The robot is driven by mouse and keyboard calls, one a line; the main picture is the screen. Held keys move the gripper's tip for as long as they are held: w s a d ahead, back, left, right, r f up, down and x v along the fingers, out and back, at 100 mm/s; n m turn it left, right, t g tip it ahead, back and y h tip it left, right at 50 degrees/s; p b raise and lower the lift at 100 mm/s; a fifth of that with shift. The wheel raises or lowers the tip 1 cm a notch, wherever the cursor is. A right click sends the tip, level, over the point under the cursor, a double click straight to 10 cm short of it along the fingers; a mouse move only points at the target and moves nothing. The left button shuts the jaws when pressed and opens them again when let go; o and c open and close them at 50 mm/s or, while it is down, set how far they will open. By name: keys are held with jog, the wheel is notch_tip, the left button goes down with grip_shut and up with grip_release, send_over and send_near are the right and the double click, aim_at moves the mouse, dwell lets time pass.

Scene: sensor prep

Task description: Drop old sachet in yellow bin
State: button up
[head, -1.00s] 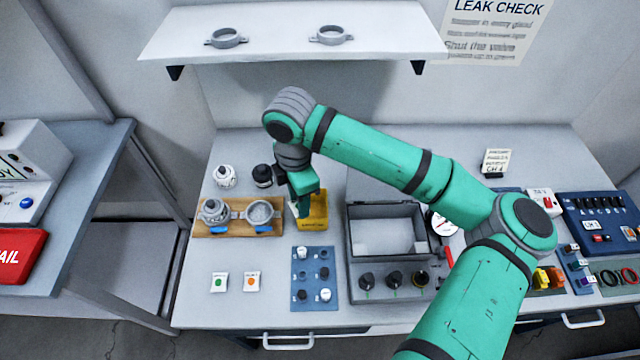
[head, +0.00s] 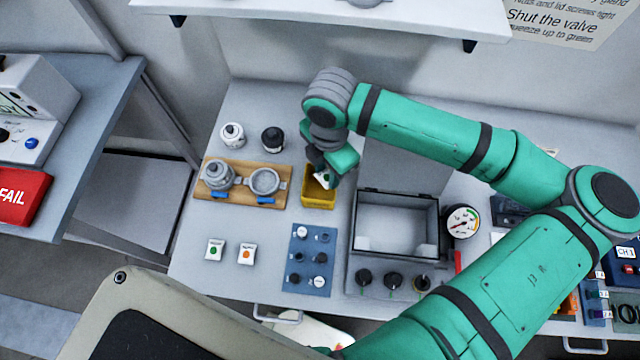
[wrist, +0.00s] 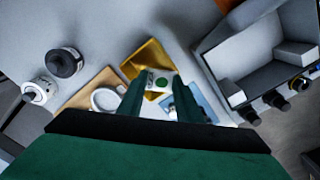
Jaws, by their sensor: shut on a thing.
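My gripper (head: 326,170) is over the yellow bin (head: 318,200), shut on a small white sachet (head: 321,178). In the wrist view the sachet (wrist: 155,80) shows a green dot between the two green fingers (wrist: 157,90), with the yellow bin (wrist: 148,56) around and behind it. I cannot tell whether the sachet's lower edge is inside the bin or just above its rim. The fingers and sachet hide much of the bin's inside. Two other sachets lie flat on the bench: one with a green dot (head: 215,250) and one with an orange dot (head: 247,253).
A wooden board (head: 240,200) with metal housing parts stands left of the bin. A white-topped jar (head: 232,135) and a black-topped jar (head: 273,139) are behind it. A blue tray (head: 312,262) is in front; a grey open box (head: 397,225) is right.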

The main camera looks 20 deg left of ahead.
jog(key=shift+f, duration=1.35)
jog(key=o, duration=1.1)
jog(key=shift+r, duration=0.15)
notch_tip(320, 180, up, 11)
jog(key=shift+f, duration=0.2)
jog(key=shift+s, duration=0.1)
